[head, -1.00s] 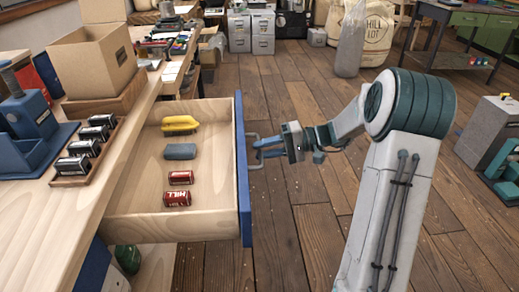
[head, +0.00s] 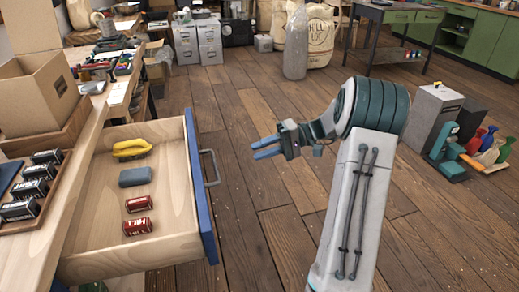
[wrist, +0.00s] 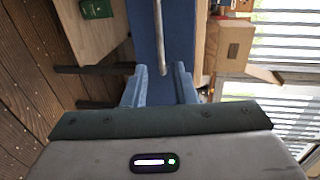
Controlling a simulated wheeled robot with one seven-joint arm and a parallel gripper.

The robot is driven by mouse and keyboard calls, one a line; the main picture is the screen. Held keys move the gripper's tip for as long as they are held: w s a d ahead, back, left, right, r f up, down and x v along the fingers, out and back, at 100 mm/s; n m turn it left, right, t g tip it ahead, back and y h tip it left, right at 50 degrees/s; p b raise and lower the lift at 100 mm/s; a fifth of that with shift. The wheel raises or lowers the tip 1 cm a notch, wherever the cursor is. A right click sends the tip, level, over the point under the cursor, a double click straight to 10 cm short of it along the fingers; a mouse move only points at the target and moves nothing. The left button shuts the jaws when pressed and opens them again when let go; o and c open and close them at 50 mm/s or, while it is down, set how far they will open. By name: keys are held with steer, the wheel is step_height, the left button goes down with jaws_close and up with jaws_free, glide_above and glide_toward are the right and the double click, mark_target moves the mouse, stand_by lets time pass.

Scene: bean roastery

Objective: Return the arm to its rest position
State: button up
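My gripper (head: 266,147) is in the head view, right of the open drawer and clear of it. Its two blue fingers are apart with nothing between them. In the wrist view my gripper (wrist: 160,84) is also open, with the blue drawer front (wrist: 146,28) and its grey bar handle (wrist: 161,40) ahead of it. In the head view the handle (head: 212,168) is apart from the fingers. My arm is bent, with its elbow to the right.
The wooden drawer (head: 172,208) stands open, holding a yellow item (head: 131,149), a grey-blue block (head: 135,177) and two red cans (head: 138,226). A grey box (head: 432,108) and a teal device (head: 446,155) stand on the floor at right. Open floor surrounds my arm.

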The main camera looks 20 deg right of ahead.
steer(key=s+a+r+g+h+p, duration=0.3)
steer(key=s+a+r+h+p, duration=0.55)
steer(key=s+r+p, duration=0.2)
steer(key=s+r+t+h+p, duration=0.4)
steer(key=s+r+h+p, duration=0.3)
steer(key=s+r+p, duration=0.5)
steer(key=shift+s+r+n+t, duration=0.3)
steer(key=shift+s+r+t, duration=0.05)
steer(key=shift+t, duration=0.05)
